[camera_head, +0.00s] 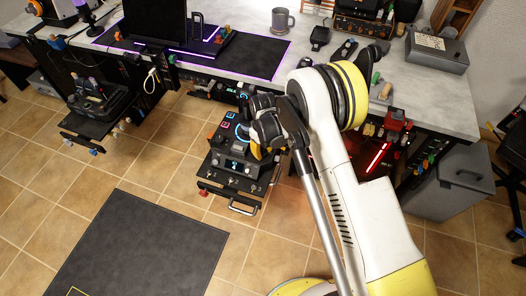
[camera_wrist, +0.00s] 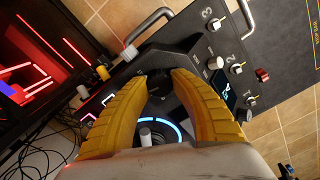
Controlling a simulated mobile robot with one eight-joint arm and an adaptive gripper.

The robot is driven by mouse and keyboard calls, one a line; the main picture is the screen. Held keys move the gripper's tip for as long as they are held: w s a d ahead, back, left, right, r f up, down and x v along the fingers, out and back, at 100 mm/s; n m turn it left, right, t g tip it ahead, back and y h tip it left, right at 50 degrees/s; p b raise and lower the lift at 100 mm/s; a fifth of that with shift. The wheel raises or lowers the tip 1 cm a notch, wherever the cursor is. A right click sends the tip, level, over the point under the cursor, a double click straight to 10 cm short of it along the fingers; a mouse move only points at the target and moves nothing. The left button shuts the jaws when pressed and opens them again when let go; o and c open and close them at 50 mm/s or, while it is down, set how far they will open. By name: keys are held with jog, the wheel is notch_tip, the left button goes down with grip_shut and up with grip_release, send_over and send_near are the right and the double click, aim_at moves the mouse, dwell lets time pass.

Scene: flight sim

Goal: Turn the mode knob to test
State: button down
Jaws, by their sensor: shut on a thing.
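A black control panel (camera_head: 228,185) stands on the floor side of the desk in the head view, with lit buttons and a blue ring. It also fills the middle of the wrist view (camera_wrist: 190,45). My gripper (camera_wrist: 160,76) has its two yellow fingers closed around a dark round knob (camera_wrist: 157,80) on the panel. In the head view, my gripper (camera_head: 257,148) is over the panel and mostly hidden by my arm. The fingers cover much of the knob, so I cannot read its setting or label.
A pale knob (camera_wrist: 215,63) and several toggle switches sit beside the fingers, with a small blue display (camera_wrist: 228,88). A blue-lit ring (camera_wrist: 165,126) lies below the fingertips. Metal handles (camera_wrist: 150,30) edge the panel. A desk (camera_head: 240,64) runs behind; a dark mat (camera_head: 135,245) lies on open floor.

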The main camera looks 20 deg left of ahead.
aim_at(263, 151)
jog(key=shift+m, duration=0.9)
jog(key=c, duration=1.1)
grip_release()
jog(key=shift+r, duration=0.15)
notch_tip(263, 151, up, 12)
jog(key=shift+f, duration=0.1)
